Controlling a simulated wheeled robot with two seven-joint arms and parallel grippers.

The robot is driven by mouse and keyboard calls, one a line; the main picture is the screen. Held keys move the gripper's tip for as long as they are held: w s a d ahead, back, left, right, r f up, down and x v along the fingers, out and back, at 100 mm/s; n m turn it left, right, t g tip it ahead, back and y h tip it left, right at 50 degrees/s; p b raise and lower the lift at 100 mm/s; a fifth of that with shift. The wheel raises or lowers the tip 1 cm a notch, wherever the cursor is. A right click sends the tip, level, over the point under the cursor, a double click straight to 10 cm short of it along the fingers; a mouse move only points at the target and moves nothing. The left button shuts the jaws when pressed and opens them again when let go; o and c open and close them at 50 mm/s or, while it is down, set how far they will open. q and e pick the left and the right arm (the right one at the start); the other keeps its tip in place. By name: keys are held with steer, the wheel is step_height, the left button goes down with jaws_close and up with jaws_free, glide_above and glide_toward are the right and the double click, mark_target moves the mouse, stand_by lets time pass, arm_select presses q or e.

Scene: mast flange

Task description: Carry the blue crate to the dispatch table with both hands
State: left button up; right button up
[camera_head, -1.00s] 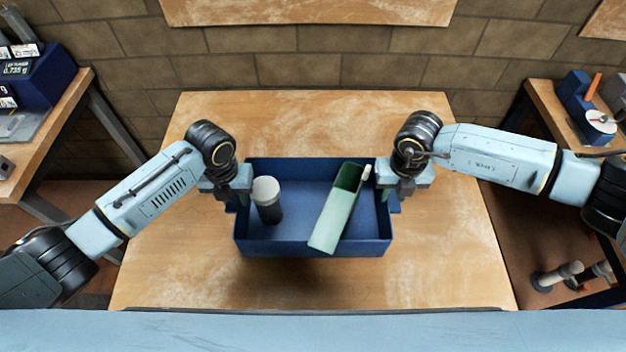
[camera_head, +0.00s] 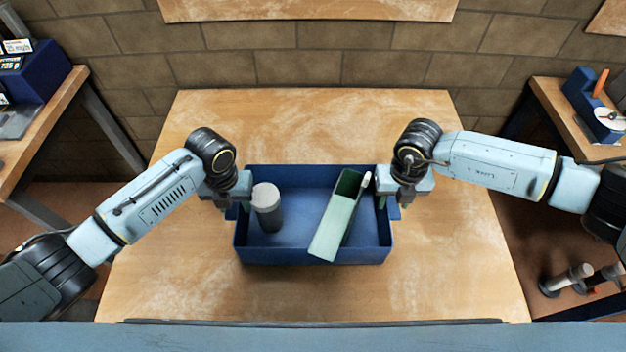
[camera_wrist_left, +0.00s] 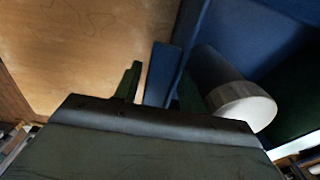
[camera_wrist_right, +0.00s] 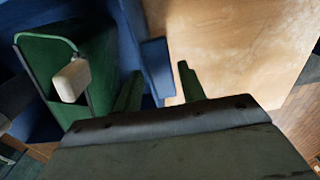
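The blue crate (camera_head: 315,255) sits level over the middle of the wooden table and looks to rest on it. A dark canister with a grey lid (camera_head: 267,205) and a tilted green open box (camera_head: 333,222) are in it. My left gripper (camera_head: 232,204) is at the crate's left side; in the left wrist view its fingers (camera_wrist_left: 160,90) stand apart around the crate's tab (camera_wrist_left: 162,75), with a gap showing. My right gripper (camera_head: 391,203) is at the right side; its fingers (camera_wrist_right: 160,88) stand apart around the other tab (camera_wrist_right: 157,68), also with a gap.
The wooden table (camera_head: 440,270) is bare around the crate. A side table with a blue device (camera_head: 35,75) stands at the left. Another with a blue device and dial (camera_head: 597,105) stands at the right. A brick wall (camera_head: 330,65) is behind.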

arm_select(q)
steer(key=shift+o, duration=0.9)
arm_select(e)
steer(key=shift+o, duration=0.9)
steer(key=shift+r, duration=0.15)
arm_select(q)
step_height(320, 180, up, 12)
arm_select(e)
step_height(320, 180, up, 12)
